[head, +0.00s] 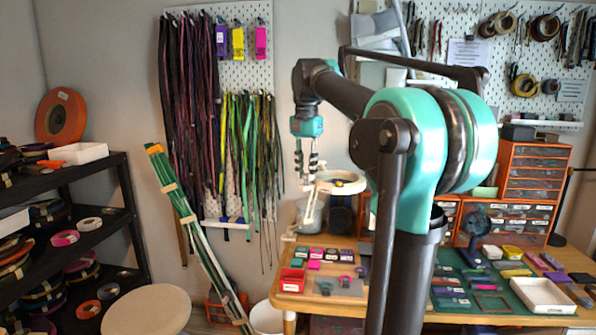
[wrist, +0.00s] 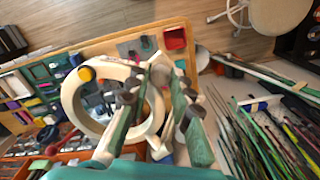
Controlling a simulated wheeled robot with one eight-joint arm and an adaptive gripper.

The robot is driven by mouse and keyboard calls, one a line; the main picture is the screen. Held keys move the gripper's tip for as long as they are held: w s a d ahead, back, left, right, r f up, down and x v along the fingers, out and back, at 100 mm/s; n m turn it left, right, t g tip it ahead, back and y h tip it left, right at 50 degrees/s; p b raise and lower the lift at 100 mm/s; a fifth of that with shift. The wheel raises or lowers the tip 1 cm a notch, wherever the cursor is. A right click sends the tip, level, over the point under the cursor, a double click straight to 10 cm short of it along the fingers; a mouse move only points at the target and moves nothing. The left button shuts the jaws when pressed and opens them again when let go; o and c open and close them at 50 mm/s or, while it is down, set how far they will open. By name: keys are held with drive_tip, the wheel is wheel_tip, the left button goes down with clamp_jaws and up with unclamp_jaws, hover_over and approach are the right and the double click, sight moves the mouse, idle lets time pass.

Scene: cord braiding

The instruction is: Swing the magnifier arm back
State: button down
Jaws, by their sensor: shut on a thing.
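The magnifier has a cream ring head (head: 343,178), which stands over the left end of the wooden desk on a pale jointed arm (head: 309,208). My gripper (head: 307,172) points down at the left side of the ring head. In the wrist view my gripper (wrist: 164,82) has its two green-grey fingers on either side of a cream part of the magnifier, beside the ring. The fingers partly hide the ring's right side and the exact contact.
The wooden desk (head: 340,308) holds small coloured boxes, a green mat and a white tray (head: 543,296). Hanging cords (head: 190,110) and a leaning green-white bundle (head: 205,240) are left of the magnifier. A round stool (head: 147,310) stands front left. Orange drawers (head: 535,185) stand at right.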

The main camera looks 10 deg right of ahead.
drive_tip(key=w+d+n, duration=0.3)
drive_tip(key=w+d, duration=0.1)
drive_tip(key=d, duration=0.6)
drive_tip(key=w+d+n, duration=0.3)
drive_tip(key=w+d, duration=0.1)
drive_tip(key=d, duration=0.6)
drive_tip(key=w+d+n, duration=0.3)
drive_tip(key=w+d, duration=0.1)
drive_tip(key=d, duration=0.6)
drive_tip(key=shift+d, duration=0.3)
drive_tip(key=c, duration=1.3)
unclamp_jaws()
drive_tip(key=shift+r, duration=3.7)
